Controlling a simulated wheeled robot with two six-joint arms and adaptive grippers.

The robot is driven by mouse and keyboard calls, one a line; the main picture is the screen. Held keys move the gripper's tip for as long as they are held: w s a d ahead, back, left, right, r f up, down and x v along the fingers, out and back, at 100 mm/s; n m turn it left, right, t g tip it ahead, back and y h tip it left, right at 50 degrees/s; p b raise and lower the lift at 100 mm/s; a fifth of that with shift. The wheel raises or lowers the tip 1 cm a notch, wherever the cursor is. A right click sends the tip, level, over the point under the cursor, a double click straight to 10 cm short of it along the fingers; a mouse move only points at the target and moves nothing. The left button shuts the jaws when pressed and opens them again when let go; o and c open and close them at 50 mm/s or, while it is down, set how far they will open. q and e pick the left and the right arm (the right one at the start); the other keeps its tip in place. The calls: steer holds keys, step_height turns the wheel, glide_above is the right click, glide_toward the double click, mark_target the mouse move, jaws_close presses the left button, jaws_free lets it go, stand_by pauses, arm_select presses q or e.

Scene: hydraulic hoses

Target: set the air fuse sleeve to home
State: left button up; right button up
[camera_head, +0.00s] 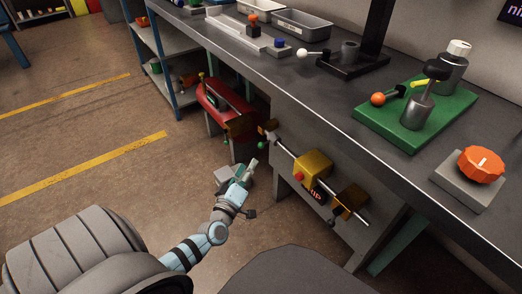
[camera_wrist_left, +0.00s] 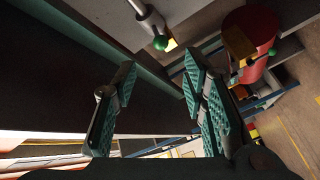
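No part is labelled as the air fuse sleeve, and I cannot tell for certain which it is. A steel rod (camera_head: 286,149) runs along the bench front, with a brass block (camera_head: 313,169) carrying a red knob (camera_head: 299,177) and a second brass block (camera_head: 351,200) near its right end. A green ball (camera_head: 261,146) hangs near its left end. My left gripper (camera_head: 246,173) is left of the rod, apart from it. In the left wrist view its fingers (camera_wrist_left: 158,75) are spread with nothing between them; a green ball (camera_wrist_left: 160,43) on a metal piece lies beyond. My right gripper is not in view.
A red tank (camera_head: 220,104) with brass fittings stands behind the gripper, beside a blue-framed shelf (camera_head: 160,45). The bench top (camera_head: 300,75) bears trays, a green board (camera_head: 385,125) with metal cylinders and an orange knob (camera_head: 481,164). The floor at left is clear.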

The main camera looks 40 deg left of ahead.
mark_target(260, 147)
arm_select(q)
steer(key=b+x, duration=0.4)
steer(key=x, duration=0.7)
steer(key=shift+w+f, duration=0.15)
steer(key=shift+w+a, duration=0.15)
steer(key=shift+w, duration=0.15)
jaws_close()
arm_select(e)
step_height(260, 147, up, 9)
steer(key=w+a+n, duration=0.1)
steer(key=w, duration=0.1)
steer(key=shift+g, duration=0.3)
